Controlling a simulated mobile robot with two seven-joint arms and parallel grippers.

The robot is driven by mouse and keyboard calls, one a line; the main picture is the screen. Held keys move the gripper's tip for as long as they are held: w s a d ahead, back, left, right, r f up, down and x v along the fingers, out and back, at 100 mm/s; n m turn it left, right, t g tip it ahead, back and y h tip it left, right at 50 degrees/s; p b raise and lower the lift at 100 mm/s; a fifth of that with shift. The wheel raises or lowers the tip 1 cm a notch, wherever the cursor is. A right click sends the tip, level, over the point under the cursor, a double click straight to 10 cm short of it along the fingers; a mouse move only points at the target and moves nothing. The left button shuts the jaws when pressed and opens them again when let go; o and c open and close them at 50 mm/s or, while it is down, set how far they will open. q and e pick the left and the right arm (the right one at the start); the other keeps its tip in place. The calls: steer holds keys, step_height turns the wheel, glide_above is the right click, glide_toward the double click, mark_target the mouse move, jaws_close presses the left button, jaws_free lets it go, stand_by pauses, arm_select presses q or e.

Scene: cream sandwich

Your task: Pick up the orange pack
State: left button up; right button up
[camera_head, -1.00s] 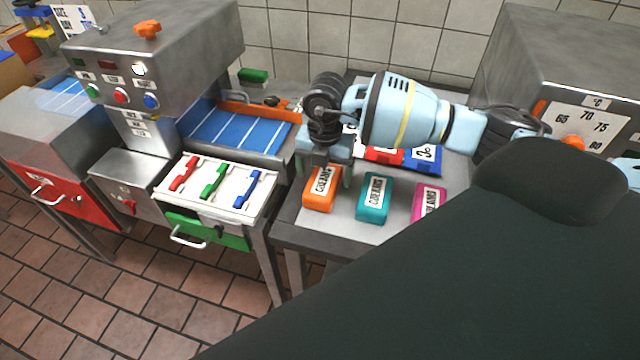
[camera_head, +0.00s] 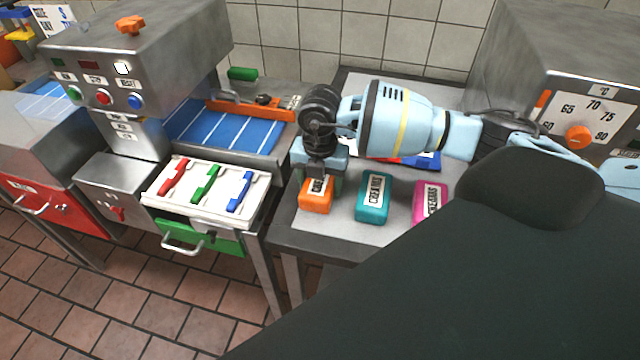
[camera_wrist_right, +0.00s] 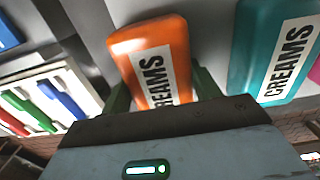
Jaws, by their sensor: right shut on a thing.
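The orange pack (camera_head: 315,202) lies on the grey table, its white label partly covered by my right gripper (camera_head: 319,182). The right gripper comes down over it with a finger on each side and is shut on it. In the right wrist view the orange pack (camera_wrist_right: 150,60) shows its "CREAMS" label between the green fingers, its near end hidden by the gripper body. I cannot tell any gap between the pack and the table. My left gripper is not in view.
A teal pack (camera_head: 373,197) lies just right of the orange one, and a magenta pack (camera_head: 430,203) beyond it. A white tray (camera_head: 215,216) with coloured handles is at the left. A steel box with an orange dial (camera_head: 579,137) stands at the right.

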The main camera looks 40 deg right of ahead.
step_height(320, 180, up, 10)
steer(key=shift+f, duration=0.1)
stand_by(0.4)
